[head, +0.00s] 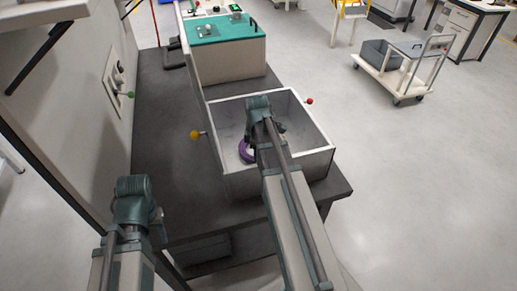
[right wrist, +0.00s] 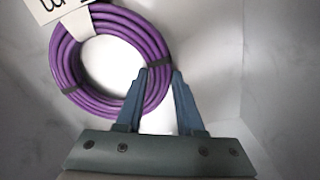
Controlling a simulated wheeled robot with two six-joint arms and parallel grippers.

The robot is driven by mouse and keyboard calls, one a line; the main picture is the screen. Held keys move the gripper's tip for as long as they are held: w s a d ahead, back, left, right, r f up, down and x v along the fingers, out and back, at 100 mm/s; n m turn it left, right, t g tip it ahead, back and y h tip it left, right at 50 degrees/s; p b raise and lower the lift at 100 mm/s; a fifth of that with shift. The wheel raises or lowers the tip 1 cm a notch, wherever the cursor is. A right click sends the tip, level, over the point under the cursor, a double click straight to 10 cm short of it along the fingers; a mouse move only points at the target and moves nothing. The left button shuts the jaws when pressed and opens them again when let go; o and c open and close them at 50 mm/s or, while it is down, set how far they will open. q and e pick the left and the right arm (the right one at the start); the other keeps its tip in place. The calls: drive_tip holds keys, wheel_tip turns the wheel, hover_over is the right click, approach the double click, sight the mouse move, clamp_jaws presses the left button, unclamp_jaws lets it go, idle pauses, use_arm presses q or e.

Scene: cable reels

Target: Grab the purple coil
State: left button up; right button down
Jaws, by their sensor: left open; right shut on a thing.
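The purple coil (right wrist: 68,62) lies in the grey open box (head: 225,184), with a white tag (right wrist: 58,8) at its upper left in the right wrist view. In the head view only part of the purple coil (head: 245,151) shows; my right arm hides the rest. My right gripper (right wrist: 161,72) is shut on the coil's right side, one blue finger on each side of the strands. My left gripper (head: 158,226) is open and empty, out to the left of the box; its fingers show poorly.
The box stands on a dark bench (head: 163,150). Behind it is a box with a teal top (head: 225,30). A cart (head: 395,75) stands on the open floor to the right.

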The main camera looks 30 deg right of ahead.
drive_tip(key=shift+r, duration=0.15)
wheel_tip(320, 180, up, 10)
drive_tip(key=p, duration=1)
